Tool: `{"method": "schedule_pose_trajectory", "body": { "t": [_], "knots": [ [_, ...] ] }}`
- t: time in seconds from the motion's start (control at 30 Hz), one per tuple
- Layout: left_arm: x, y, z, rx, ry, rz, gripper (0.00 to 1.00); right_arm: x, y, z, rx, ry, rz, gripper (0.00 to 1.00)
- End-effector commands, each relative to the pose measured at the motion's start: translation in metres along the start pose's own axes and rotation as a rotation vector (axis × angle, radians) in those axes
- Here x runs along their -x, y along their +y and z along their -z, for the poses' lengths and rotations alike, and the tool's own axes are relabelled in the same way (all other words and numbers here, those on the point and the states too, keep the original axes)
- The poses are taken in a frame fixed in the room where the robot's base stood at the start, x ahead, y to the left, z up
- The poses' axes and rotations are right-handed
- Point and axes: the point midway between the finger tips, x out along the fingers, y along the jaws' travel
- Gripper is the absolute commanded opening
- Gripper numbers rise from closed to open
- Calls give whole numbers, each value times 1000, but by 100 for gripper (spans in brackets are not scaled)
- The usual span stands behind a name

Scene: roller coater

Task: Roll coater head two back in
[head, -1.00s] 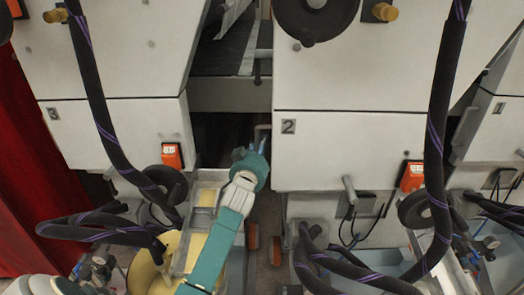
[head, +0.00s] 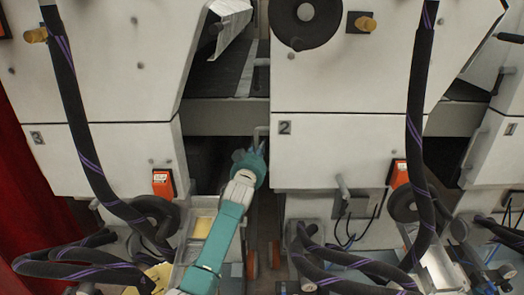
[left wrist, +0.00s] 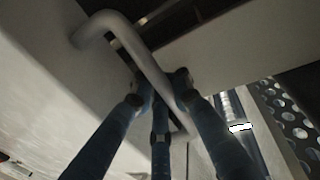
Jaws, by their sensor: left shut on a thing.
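Coater head two (head: 340,150) is the white cabinet marked "2" in the middle of the head view. Its front looks roughly level with its neighbours; I cannot tell whether it is fully in. A grey bar handle (head: 262,131) sticks out at its left edge. My left gripper (head: 250,158) is shut on this handle. In the left wrist view, the fingers (left wrist: 163,95) close around the bent handle bar (left wrist: 130,38). My right gripper is not in view.
Coater head three (head: 95,155) stands left, with a dark gap between it and head two. Coater head one (head: 497,155) stands right. Black hoses (head: 88,130) hang in front. A red curtain (head: 18,200) is far left.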

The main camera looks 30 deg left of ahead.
Motion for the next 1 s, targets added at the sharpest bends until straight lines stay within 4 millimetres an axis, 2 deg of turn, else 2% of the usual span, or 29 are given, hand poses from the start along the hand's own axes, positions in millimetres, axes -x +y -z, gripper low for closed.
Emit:
{"method": "schedule_pose_trajectory", "body": {
  "t": [0.03, 0.4, 0.43, 0.53, 1.0],
  "knots": [
    [2, -5, -15, -5, -26, 7, 0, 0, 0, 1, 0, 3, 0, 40],
    [2, -2, -16, -1, -26, 5, 0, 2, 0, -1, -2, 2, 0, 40],
    [2, -2, -16, -1, -26, 5, 17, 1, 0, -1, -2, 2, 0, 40],
    [2, -3, -15, -1, -26, 5, 36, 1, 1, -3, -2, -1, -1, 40],
    [2, -3, -8, 0, -12, 4, 36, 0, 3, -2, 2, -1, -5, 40]
  ]
}}
